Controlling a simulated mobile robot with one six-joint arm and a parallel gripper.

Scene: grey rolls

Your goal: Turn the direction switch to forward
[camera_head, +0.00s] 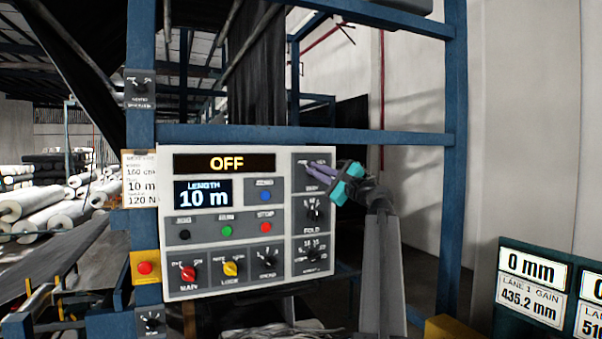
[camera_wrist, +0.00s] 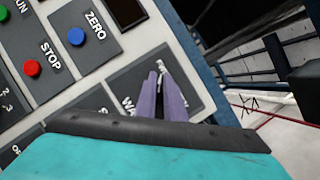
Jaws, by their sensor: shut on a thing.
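The switch at the upper right of the white control panel (camera_head: 225,243) sits on a dark plate (camera_head: 299,182). In the wrist view the plate (camera_wrist: 123,88) has a partly hidden label starting "WA"; I take it as the direction switch. My gripper (camera_head: 311,170), with purple fingers and a teal body, reaches in from the right. In the wrist view my gripper (camera_wrist: 160,72) has its two fingertips close together over the plate, shut on the switch knob.
Below are the fold knob (camera_head: 312,209) and another black selector (camera_head: 313,252). The blue zero button (camera_head: 265,196) and red stop button (camera_head: 266,227) lie to the left. A blue frame post (camera_head: 455,150) stands to the right. The display (camera_head: 224,163) reads OFF.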

